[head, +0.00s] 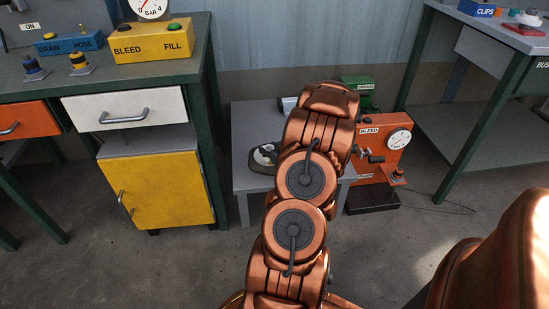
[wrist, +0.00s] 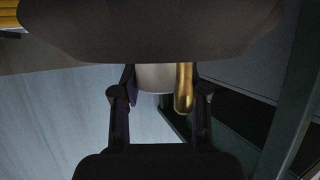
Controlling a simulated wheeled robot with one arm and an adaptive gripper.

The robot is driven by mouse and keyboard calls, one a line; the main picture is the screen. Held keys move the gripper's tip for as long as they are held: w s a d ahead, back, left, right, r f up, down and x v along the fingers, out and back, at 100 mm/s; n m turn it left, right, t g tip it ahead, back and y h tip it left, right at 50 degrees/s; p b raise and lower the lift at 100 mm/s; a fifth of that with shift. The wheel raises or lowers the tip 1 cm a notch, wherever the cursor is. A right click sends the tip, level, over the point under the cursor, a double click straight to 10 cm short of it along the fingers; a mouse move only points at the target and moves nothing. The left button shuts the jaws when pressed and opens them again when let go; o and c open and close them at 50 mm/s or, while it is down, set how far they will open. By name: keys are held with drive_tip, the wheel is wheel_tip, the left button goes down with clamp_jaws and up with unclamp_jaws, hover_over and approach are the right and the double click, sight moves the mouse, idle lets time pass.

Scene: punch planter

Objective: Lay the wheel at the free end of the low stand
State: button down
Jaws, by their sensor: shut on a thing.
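The low stand (head: 243,179) is a grey low table in the middle of the head view, partly hidden behind my arm. A dark round piece with a pale middle (head: 264,154) shows on its left part; I cannot tell what it is. In the wrist view my gripper (wrist: 160,85) is shut with its fingers apart, on a pale grey rounded body with a brass piece (wrist: 184,88) at its right. I take this to be the wheel (wrist: 155,78), mostly hidden by the dark wrist housing. My gripper is hidden behind the arm in the head view.
A workbench with a yellow cabinet (head: 158,190) is at left. Another bench (head: 480,120) is at right. The floor in front is clear.

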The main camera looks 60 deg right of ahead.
sight(263, 145)
drive_tip(key=shift+w+d+f+b, duration=0.1)
drive_tip(key=shift+w+d+b, duration=0.1)
drive_tip(key=shift+w+d, duration=0.6)
drive_tip(key=shift+w+d+b, duration=0.25)
drive_tip(key=shift+w+d, duration=0.2)
drive_tip(key=shift+w, duration=0.65)
drive_tip(key=shift+w+d+f+b, duration=0.1)
drive_tip(key=shift+w+d+b, duration=0.1)
drive_tip(key=shift+w+d, duration=0.6)
drive_tip(key=shift+w+a+f+b, duration=0.15)
drive_tip(key=shift+f+b, duration=0.7)
drive_tip(key=shift+f, duration=0.8)
drive_tip(key=c, duration=0.6)
unclamp_jaws()
drive_tip(key=shift+a+f, duration=0.1)
drive_tip(key=shift+f, duration=0.1)
